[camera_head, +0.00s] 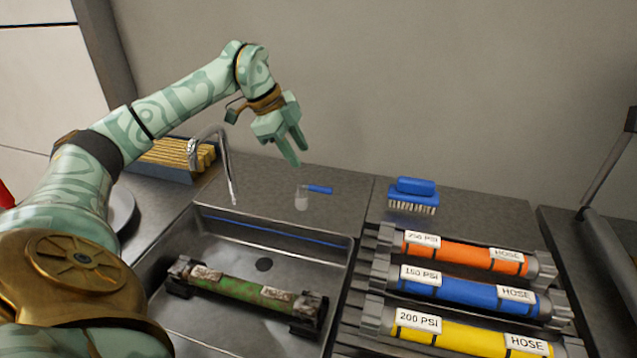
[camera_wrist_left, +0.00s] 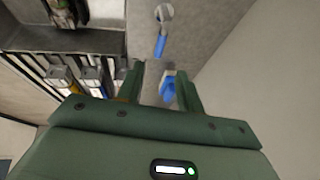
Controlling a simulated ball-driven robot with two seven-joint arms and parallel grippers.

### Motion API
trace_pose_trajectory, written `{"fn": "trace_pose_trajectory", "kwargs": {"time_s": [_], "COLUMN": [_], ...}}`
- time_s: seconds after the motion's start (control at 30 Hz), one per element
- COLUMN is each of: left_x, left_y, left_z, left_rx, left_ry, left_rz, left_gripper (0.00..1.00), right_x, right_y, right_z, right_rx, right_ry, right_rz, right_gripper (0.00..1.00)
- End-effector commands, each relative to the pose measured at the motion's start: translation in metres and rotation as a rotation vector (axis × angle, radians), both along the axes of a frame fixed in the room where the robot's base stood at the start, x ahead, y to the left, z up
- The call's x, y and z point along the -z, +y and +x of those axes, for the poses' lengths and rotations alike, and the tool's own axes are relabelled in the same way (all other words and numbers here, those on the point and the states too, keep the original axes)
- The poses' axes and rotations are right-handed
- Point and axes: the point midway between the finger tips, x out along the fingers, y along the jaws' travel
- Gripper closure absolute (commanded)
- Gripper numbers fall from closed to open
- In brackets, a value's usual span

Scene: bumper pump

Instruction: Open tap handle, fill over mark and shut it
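The tap handle is a blue lever (camera_head: 319,189) on a pale metal base, standing on the counter behind the sink. It also shows at the top of the left wrist view (camera_wrist_left: 161,38). The curved metal spout (camera_head: 226,160) stands to its left, with no stream visible. The steel sink (camera_head: 215,325) has a blue line (camera_head: 270,230) along its back inner wall. I see no water in it. A dirty green hose (camera_head: 245,289) lies inside. My left gripper (camera_head: 296,156) is open and empty above and behind the handle, apart from it. My right gripper is out of view.
A blue brush (camera_head: 413,199) sits on the counter right of the handle. Orange (camera_head: 468,255), blue (camera_head: 460,290) and yellow (camera_head: 460,334) hoses lie on a rack right of the sink. A tray of yellowish items (camera_head: 165,155) stands left of the spout. A wall rises behind.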

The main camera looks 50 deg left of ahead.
Motion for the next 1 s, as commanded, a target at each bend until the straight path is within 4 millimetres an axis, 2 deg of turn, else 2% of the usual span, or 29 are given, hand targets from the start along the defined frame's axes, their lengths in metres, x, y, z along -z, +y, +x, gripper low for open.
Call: {"fn": "trace_pose_trajectory", "kwargs": {"time_s": [0.03, 0.1, 0.33, 0.5, 0.83, 0.97, 1.0], "left_x": [0.018, 0.035, 0.075, 0.088, 0.090, 0.090, 0.090], "left_y": [-0.004, -0.009, -0.020, -0.024, -0.024, -0.024, -0.024], "left_z": [0.005, 0.011, 0.028, 0.033, 0.034, 0.034, 0.034], "left_rx": [0.002, 0.003, 0.001, 0.000, -0.001, -0.001, -0.001], "left_ry": [0.005, 0.006, 0.003, 0.000, 0.000, 0.000, -0.001], "left_rz": [-0.002, -0.003, -0.001, 0.000, 0.001, 0.001, 0.002], "left_gripper": [0.63, 0.63, 0.63, 0.63, 0.63, 0.99, 1.00], "right_x": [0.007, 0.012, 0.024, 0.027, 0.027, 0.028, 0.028], "right_y": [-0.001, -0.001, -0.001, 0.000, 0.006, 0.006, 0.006], "right_z": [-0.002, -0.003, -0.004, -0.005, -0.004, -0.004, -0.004], "right_rx": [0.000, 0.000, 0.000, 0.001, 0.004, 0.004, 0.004], "right_ry": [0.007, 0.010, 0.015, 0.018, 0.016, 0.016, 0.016], "right_rz": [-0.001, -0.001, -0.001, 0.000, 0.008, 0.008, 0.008], "right_gripper": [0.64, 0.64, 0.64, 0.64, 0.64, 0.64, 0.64]}}
